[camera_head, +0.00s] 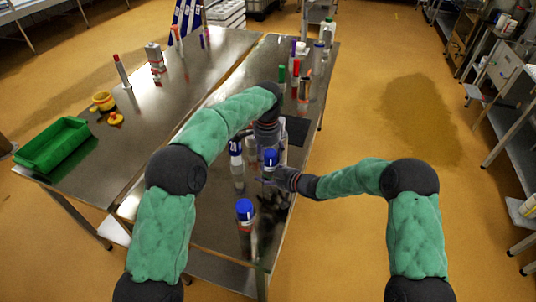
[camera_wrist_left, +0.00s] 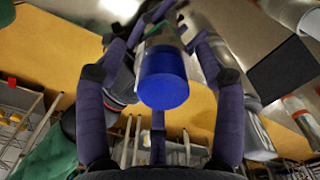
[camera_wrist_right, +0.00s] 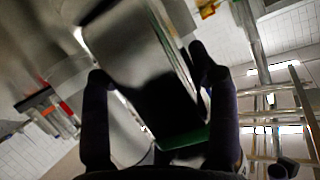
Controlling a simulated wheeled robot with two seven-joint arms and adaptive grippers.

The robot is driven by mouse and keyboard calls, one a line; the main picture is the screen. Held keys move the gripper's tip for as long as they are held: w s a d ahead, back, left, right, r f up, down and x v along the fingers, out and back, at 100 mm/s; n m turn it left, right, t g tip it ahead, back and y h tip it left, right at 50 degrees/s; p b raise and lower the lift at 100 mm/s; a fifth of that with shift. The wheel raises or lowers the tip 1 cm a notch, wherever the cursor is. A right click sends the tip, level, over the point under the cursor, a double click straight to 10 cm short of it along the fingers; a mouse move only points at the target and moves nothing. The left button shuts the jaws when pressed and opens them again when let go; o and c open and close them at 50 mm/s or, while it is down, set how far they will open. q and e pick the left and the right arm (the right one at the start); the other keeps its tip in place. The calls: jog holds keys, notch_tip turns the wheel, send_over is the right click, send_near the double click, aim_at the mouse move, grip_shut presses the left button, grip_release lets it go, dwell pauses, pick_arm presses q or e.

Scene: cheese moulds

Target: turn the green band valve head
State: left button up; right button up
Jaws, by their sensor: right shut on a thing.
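My right gripper (camera_wrist_right: 150,95) is shut around a silvery body with a dark face in the right wrist view. A green band (camera_wrist_right: 185,138) runs along the body's edge near my palm. In the head view this gripper (camera_head: 270,182) is low over the table beside a blue-capped piece (camera_head: 270,157). My left gripper (camera_head: 268,137) is just above that piece. In the left wrist view, the left fingers (camera_wrist_left: 165,45) stand apart on either side of a blue-capped clear piece (camera_wrist_left: 163,78), with gaps beside the cap. Whether both grippers are at one piece I cannot tell.
Another blue-capped piece (camera_head: 245,212) stands near the table's front. A clear piece with a dark blue label (camera_head: 236,150) is left of my grippers. A green-topped piece (camera_head: 282,75) and red-topped one (camera_head: 296,70) stand farther back. A green crate (camera_head: 25,157) sits at left.

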aim_at(268, 153)
pick_arm(q)
jog(key=shift+w+d+r, duration=0.1)
jog(key=shift+d+r, duration=0.05)
jog(key=shift+r, duration=0.05)
pick_arm(e)
jog(key=shift+f, duration=0.15)
pick_arm(q)
jog(key=shift+r, duration=0.25)
notch_tip(268, 153, up, 11)
jog(key=shift+r, duration=0.15)
pick_arm(e)
jog(key=shift+s+a, duration=0.1)
jog(key=o, duration=1.6)
